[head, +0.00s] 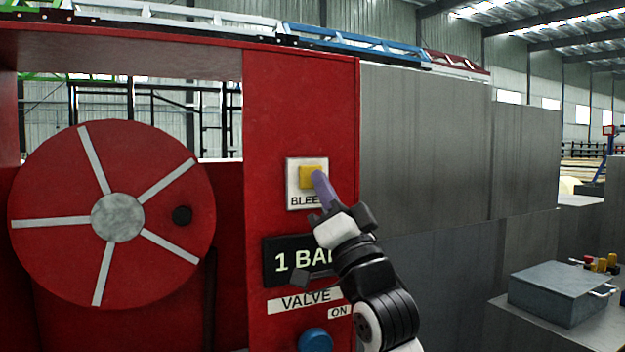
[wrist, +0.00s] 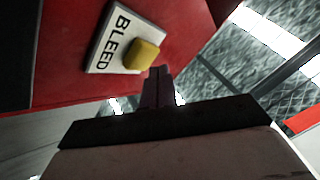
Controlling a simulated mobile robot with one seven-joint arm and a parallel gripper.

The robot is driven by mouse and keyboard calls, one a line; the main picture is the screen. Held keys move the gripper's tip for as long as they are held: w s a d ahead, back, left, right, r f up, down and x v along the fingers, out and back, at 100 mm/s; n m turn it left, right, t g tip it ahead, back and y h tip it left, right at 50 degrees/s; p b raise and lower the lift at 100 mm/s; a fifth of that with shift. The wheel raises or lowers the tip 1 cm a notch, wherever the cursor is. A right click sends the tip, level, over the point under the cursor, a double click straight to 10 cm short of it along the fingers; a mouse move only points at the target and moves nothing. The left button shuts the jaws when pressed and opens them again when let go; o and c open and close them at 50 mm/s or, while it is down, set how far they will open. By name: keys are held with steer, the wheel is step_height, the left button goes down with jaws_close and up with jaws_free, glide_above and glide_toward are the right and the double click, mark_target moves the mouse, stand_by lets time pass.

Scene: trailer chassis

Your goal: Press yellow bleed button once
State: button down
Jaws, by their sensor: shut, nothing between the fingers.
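The yellow bleed button (head: 309,175) sits on a white plate (head: 294,191) marked BLEED, on a red upright panel. In the head view my gripper (head: 319,177) overlaps the lower right of the button, with its purple fingers pointing up at it. The fingers are shut together and hold nothing. In the wrist view the yellow button (wrist: 141,54) stands out from its plate, and the fingertips (wrist: 158,72) are just to its lower right. A small gap seems to show there; I cannot tell for sure whether they touch.
A black display (head: 276,262) reading 1 BA, partly hidden by my arm, is below the plate. Under it are a VALVE label (head: 305,300) and a blue knob (head: 315,340). A red spoked wheel (head: 75,245) is at left. A grey box (head: 560,292) stands at lower right.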

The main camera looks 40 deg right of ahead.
steer(key=shift+s+a+b, duration=0.2)
steer(key=shift+s, duration=0.6)
steer(key=shift+s+a+b, duration=0.15)
steer(key=shift+s+a, duration=0.05)
steer(key=shift+s, duration=0.65)
steer(key=shift+s+a+b, duration=0.2)
steer(key=shift+s, duration=0.6)
